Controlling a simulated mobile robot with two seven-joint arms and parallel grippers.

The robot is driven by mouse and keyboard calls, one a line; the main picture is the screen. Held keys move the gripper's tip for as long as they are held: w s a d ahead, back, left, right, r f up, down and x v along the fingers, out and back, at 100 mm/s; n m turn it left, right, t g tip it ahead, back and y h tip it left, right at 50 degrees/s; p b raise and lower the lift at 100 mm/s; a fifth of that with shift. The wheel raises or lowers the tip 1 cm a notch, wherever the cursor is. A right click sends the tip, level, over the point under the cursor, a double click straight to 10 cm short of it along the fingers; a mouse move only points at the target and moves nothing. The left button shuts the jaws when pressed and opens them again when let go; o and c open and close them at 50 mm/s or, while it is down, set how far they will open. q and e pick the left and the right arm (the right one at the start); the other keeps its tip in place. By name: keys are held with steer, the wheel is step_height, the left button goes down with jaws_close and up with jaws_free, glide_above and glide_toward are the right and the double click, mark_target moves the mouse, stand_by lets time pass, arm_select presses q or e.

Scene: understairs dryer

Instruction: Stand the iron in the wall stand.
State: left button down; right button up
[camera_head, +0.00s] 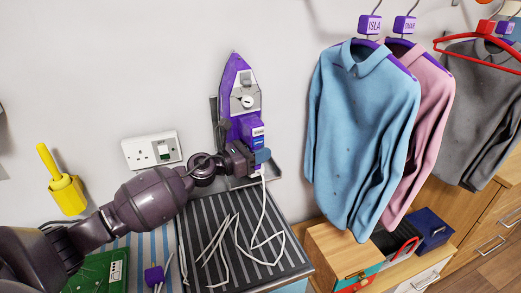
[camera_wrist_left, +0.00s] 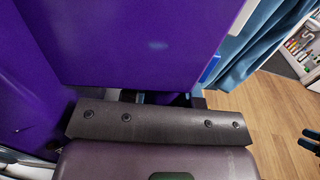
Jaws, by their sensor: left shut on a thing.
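The purple iron (camera_head: 238,112) is upright in the head view, its tip up and its grey and white plate side with a dial facing me. My left gripper (camera_head: 248,158) is shut on its lower part. The grey wall stand (camera_head: 214,112) is mostly hidden behind the iron, with its ledge (camera_head: 270,172) showing below and to the right. I cannot tell whether the iron touches the stand. In the left wrist view the iron's purple body (camera_wrist_left: 130,40) fills the upper left, close against the gripper. My right gripper is not clearly seen.
A white cord (camera_head: 263,215) hangs from the iron onto a striped dark board (camera_head: 240,250) below. A wall socket (camera_head: 150,150) and yellow holder (camera_head: 66,190) are to the left. A blue shirt (camera_head: 360,130) hangs close on the right, beside a pink one (camera_head: 430,110).

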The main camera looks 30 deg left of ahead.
arm_select(q)
steer(key=shift+r, duration=0.25)
arm_select(e)
steer(key=shift+r, duration=0.1)
arm_select(q)
steer(key=shift+f, duration=0.25)
arm_select(e)
steer(key=shift+w+a+r, duration=0.1)
steer(key=shift+w, duration=0.4)
arm_select(q)
steer(key=shift+f+b, duration=0.15)
steer(key=shift+b, duration=0.15)
arm_select(e)
steer(key=shift+f, duration=0.2)
